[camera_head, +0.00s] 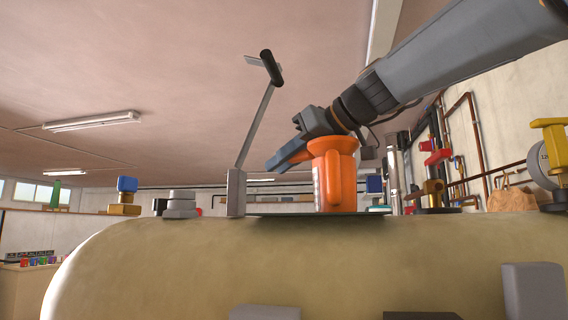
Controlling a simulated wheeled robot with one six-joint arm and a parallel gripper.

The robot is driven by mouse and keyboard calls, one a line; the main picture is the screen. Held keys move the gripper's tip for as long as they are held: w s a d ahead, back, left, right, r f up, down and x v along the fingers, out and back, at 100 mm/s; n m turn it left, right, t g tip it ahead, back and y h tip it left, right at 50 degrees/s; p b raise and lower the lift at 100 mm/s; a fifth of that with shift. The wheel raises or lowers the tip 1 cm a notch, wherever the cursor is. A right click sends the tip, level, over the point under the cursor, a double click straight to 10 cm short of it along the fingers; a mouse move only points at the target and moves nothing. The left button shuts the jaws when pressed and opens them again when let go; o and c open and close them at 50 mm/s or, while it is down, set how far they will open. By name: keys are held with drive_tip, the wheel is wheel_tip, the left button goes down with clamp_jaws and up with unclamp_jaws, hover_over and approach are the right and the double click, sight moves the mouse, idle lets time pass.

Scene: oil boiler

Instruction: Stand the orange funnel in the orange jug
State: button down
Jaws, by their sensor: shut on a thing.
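The orange jug (334,190) stands upright on a thin dark green mat (270,214) on top of the big beige tank. A flared orange shape, the orange funnel (332,146), shows at the top of the jug. It overlaps the jug's mouth in the picture; its spout is hidden. My gripper (287,157) is at the funnel's upper left, with a blue-grey finger pointing down and left. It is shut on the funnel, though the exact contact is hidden.
A grey upright bracket (236,193) with a long tilted lever and black grip (266,55) rises left of the jug. Grey stacked blocks (181,204) and a blue-and-yellow fitting (125,197) stand farther left. Red and yellow valves (436,180) and pipes are at right.

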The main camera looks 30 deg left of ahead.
sight(310, 149)
drive_tip(key=shift+f+b, duration=0.6)
drive_tip(key=shift+b, duration=0.05)
drive_tip(key=c, duration=1.5)
unclamp_jaws()
drive_tip(key=shift+c, duration=0.2)
drive_tip(key=b+v, duration=0.2)
drive_tip(key=v, duration=0.6)
drive_tip(key=shift+a, duration=0.1)
